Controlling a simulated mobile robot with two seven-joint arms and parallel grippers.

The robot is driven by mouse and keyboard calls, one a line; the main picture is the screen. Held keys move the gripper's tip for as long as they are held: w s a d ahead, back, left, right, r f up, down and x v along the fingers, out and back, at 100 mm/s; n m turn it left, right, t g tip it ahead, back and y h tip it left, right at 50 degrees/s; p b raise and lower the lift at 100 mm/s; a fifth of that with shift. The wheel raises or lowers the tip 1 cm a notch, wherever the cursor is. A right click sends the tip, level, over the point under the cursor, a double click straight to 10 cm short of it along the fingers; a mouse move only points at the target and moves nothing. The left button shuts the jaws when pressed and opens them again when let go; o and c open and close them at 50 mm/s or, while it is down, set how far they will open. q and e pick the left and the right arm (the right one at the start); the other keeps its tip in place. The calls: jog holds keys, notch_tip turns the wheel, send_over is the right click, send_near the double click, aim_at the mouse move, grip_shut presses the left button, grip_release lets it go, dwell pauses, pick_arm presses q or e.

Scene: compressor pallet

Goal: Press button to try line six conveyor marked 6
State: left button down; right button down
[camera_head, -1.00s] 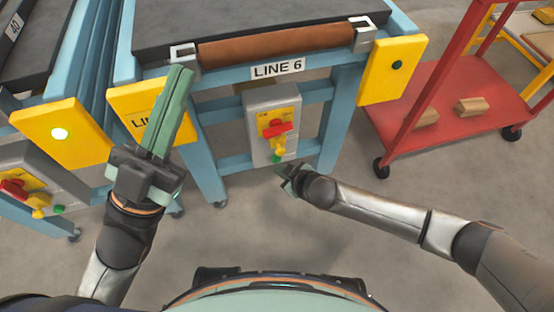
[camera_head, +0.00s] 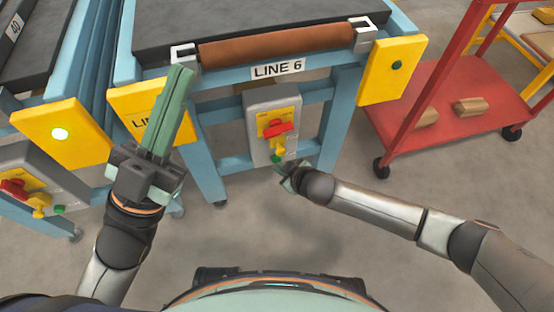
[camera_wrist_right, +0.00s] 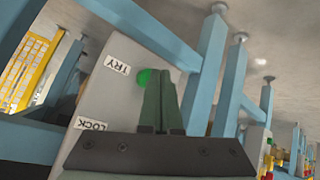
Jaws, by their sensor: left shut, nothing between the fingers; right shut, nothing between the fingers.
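The conveyor labelled LINE 6 (camera_head: 278,68) stands ahead in the head view. Below its roller hangs a grey control box (camera_head: 289,104) with a red handle (camera_head: 278,130) on a yellow plate and yellow parts below it. The green button (camera_head: 276,160) is at the box's lower end. In the right wrist view the green button (camera_wrist_right: 144,77) sits beside a TRY label (camera_wrist_right: 117,64). My right gripper (camera_head: 281,170) is shut and empty, its fingertips (camera_wrist_right: 160,73) overlapping the button's edge; contact cannot be told. My left gripper (camera_head: 182,72) is shut and empty, raised before the conveyor's left side.
A neighbouring conveyor's control box (camera_head: 38,162) stands at left, below a yellow panel with a lit lamp (camera_head: 60,133). The lamp (camera_head: 397,64) on line six's right panel is dark green. A red cart (camera_head: 395,145) with wooden blocks stands right. Floor in front is clear.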

jog(key=shift+w+a, duration=0.2)
jog(key=shift+w, duration=0.35)
jog(key=shift+s+r, duration=0.1)
dwell(0.5)
jog(key=shift+s+d+p, duration=0.3)
jog(key=shift+s+p, duration=0.3)
jog(key=shift+s, duration=0.25)
jog(key=s+p, duration=0.1)
jog(key=s+d+p, duration=0.1)
jog(key=s, duration=0.2)
jog(key=shift+s+d+p, duration=0.3)
jog(key=shift+s+p, duration=0.1)
dwell(0.6)
